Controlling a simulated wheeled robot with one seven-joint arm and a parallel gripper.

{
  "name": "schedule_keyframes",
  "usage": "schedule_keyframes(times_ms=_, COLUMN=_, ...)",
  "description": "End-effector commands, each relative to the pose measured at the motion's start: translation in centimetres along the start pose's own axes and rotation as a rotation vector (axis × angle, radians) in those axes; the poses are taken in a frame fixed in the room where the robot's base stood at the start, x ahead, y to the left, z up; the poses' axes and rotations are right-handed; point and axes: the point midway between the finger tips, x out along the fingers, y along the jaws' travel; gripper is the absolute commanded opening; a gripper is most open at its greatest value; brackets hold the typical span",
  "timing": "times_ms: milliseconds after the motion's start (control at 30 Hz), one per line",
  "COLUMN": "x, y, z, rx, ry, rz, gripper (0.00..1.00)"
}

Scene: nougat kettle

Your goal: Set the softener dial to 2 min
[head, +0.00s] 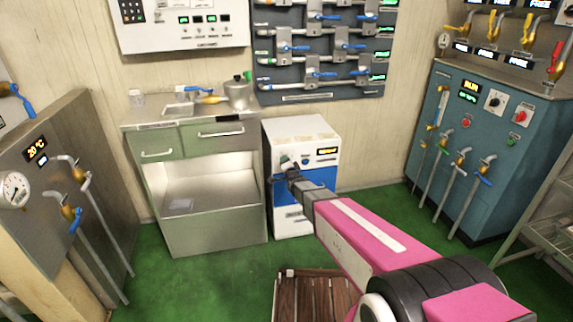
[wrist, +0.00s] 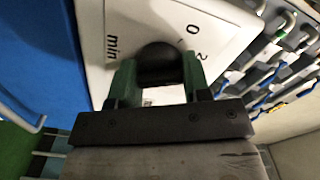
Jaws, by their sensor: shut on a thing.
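The softener (head: 300,135) is a white and blue cabinet against the back wall in the head view. In the wrist view its dial (wrist: 158,58) is a round black knob on a white plate (wrist: 205,22) printed with 0, 2 and min. My gripper (wrist: 157,80) has its green fingers on either side of the dial, shut on it. In the head view my gripper (head: 289,166) is at the softener's front, and my arm hides part of the cabinet. The dial's pointer is not visible, so I cannot tell its setting.
A metal counter (head: 203,225) with green drawers stands left of the softener, with a pot (head: 238,95) on top. A teal cabinet (head: 452,160) with taps stands at the right. A slatted wooden platform (head: 300,300) lies on the green floor.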

Motion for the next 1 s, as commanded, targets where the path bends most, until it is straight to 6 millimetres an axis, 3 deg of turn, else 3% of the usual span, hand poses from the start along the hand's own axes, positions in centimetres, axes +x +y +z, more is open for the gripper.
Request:
schedule_keyframes(times_ms=733, x=-0.02, y=0.07, z=-0.04, rx=0.103, ry=0.001, rz=0.001, gripper=0.20)
schedule_keyframes(times_ms=767, x=-0.02, y=0.07, z=-0.04, rx=0.103, ry=0.001, rz=0.001, gripper=0.47)
schedule_keyframes(times_ms=833, x=-0.02, y=0.07, z=-0.04, rx=0.103, ry=0.001, rz=0.001, gripper=0.69)
schedule_keyframes(times_ms=1000, x=-0.01, y=0.05, z=-0.03, rx=0.102, ry=0.000, rz=0.001, gripper=0.69)
